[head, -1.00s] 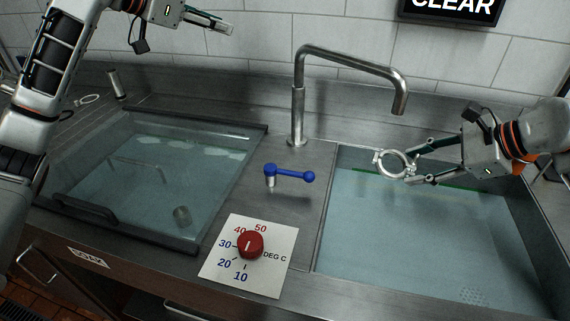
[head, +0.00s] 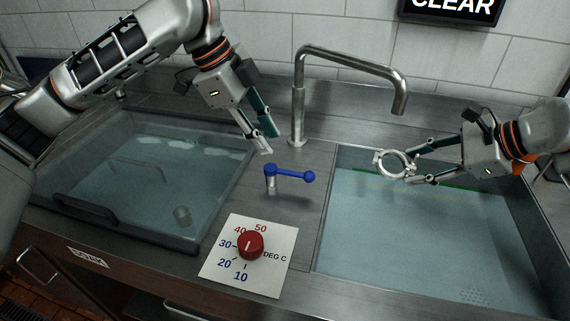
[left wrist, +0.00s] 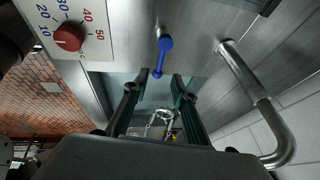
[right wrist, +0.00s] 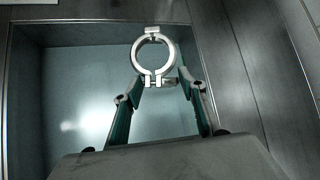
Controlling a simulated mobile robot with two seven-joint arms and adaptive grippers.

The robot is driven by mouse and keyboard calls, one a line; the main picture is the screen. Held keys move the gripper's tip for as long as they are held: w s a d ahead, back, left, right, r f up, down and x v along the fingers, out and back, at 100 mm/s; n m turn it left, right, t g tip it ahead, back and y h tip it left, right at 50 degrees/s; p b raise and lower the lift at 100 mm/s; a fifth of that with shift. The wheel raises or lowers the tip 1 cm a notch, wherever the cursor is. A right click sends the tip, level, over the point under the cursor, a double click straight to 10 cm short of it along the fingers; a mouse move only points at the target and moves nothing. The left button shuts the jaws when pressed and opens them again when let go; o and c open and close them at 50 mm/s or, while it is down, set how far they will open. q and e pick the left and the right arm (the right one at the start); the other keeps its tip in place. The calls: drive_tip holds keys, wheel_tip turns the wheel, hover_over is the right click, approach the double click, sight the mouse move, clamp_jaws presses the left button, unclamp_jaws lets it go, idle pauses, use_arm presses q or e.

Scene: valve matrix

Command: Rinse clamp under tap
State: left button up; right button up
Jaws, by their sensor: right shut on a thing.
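The silver ring clamp (head: 379,165) is held over the right basin, below the tap's spout in the head view. My right gripper (head: 409,167) is shut on its hinge or latch side; the ring also shows in the right wrist view (right wrist: 137,60). The steel tap (head: 298,112) stands behind the counter strip, its spout reaching right. No water stream shows from it. The blue tap lever (head: 292,174) points right in the head view. My left gripper (head: 262,146) is open and empty, just above and behind the lever; the lever shows beyond its fingers in the left wrist view (left wrist: 161,58).
The right basin (head: 400,235) holds water. The left basin (head: 150,170) has a clear lid with a dark handle and a small object inside. A red temperature knob (head: 250,245) sits on a white dial plate in front of the lever. A "CLEAR" sign (head: 450,8) hangs above.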

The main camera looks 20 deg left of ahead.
sight(289, 171)
use_arm(q)
drive_tip(key=x, duration=0.9)
drive_tip(key=shift+f, duration=0.25)
clamp_jaws()
